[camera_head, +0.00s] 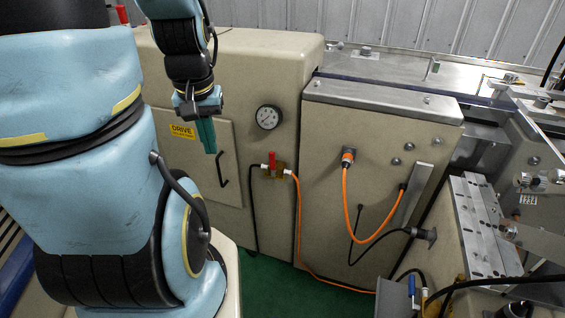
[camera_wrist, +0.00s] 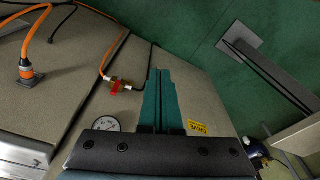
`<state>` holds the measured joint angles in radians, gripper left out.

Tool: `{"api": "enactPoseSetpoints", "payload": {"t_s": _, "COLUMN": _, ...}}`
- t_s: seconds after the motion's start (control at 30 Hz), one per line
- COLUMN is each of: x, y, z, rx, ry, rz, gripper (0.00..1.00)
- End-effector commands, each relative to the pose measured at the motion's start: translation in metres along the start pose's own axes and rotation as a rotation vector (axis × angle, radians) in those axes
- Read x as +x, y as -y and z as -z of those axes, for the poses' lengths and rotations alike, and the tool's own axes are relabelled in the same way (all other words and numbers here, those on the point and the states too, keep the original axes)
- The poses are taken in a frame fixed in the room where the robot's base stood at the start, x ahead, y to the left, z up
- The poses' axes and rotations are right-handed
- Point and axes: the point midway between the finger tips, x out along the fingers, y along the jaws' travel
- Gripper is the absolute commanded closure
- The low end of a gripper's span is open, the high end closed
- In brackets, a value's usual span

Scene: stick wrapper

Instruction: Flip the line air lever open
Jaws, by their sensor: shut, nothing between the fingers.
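The air lever (camera_head: 272,160) is a small red handle on a brass valve (camera_head: 278,171) at the front of the beige machine. In the head view it stands upright, with a black hose on its left and an orange hose on its right. In the wrist view the red lever (camera_wrist: 116,87) shows to the left of my fingers. My gripper (camera_head: 208,150) has green fingers, shut and empty, pointing down. It appears left of the valve in the head view, apart from it, in front of the panel with the yellow DRIVE label.
A round pressure gauge (camera_head: 268,117) sits above the valve. A black door handle (camera_head: 222,170) is on the panel near my fingers. An orange cable (camera_head: 345,195) loops on the cabinet to the right. The machine face between gripper and valve looks clear.

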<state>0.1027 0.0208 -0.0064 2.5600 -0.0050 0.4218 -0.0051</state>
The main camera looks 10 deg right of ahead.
Motion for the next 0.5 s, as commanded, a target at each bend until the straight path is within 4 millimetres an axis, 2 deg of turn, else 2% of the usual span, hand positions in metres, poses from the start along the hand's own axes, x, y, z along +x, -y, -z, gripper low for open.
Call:
{"api": "enactPoseSetpoints", "payload": {"t_s": 0.17, "x": 0.000, "y": -0.001, "z": 0.001, "rx": 0.001, "ry": 0.002, "rz": -0.002, "gripper": 1.00}}
{"api": "enactPoseSetpoints", "payload": {"t_s": 0.27, "x": 0.005, "y": -0.009, "z": 0.004, "rx": 0.006, "ry": 0.013, "rz": -0.012, "gripper": 1.00}}
{"api": "enactPoseSetpoints", "payload": {"t_s": 0.5, "x": 0.042, "y": -0.057, "z": 0.015, "rx": 0.022, "ry": 0.075, "rz": -0.024, "gripper": 1.00}}
